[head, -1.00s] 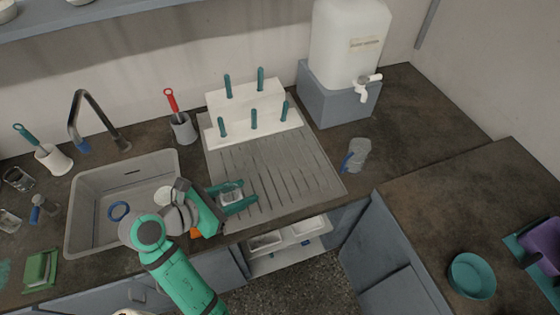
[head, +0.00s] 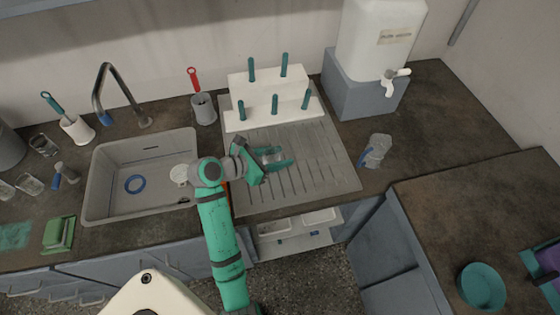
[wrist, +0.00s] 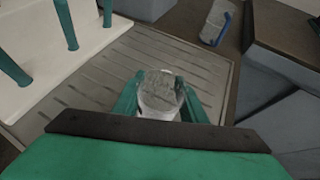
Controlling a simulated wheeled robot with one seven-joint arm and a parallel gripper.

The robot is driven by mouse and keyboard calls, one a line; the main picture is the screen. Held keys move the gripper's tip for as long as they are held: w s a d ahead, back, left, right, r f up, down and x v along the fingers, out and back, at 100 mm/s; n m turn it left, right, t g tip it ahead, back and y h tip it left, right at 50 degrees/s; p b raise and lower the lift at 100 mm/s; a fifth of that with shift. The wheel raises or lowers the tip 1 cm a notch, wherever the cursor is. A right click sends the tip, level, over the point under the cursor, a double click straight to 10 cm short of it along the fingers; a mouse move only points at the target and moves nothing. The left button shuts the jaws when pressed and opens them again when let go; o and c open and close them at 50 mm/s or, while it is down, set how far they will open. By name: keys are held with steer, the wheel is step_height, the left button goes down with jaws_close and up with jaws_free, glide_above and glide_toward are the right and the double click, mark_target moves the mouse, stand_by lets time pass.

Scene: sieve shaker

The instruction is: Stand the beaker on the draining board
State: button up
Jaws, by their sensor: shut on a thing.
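My gripper (head: 275,161) is shut on a small clear glass beaker (head: 271,156), its teal fingers on either side of it. In the wrist view the beaker (wrist: 160,94) sits between the fingers, its round end facing the camera. The beaker is over the grey ribbed draining board (head: 315,180), near its left middle part. I cannot tell whether its base touches the board. The draining board (wrist: 95,85) also fills much of the wrist view.
A white peg rack (head: 272,112) with teal pegs stands at the back of the board. The sink (head: 105,185) with a blue ring lies left. A clear jug with a blue handle (head: 376,151) is on the counter right. The board's front and right are clear.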

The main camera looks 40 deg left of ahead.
steer(key=shift+w+f, duration=0.2)
steer(key=shift+f, duration=0.05)
steer(key=shift+w+f, duration=0.15)
steer(key=shift+f, duration=0.75)
steer(key=shift+w+f, duration=0.15)
steer(key=shift+f, duration=0.75)
steer(key=shift+f, duration=0.15)
steer(key=o, duration=1.2)
steer(key=shift+a, duration=0.1)
steer(key=shift+s+r, duration=0.1)
steer(key=shift+r, duration=0.15)
steer(key=v, duration=1.1)
steer(key=shift+s+a+r, duration=0.1)
steer(key=shift+s, duration=0.25)
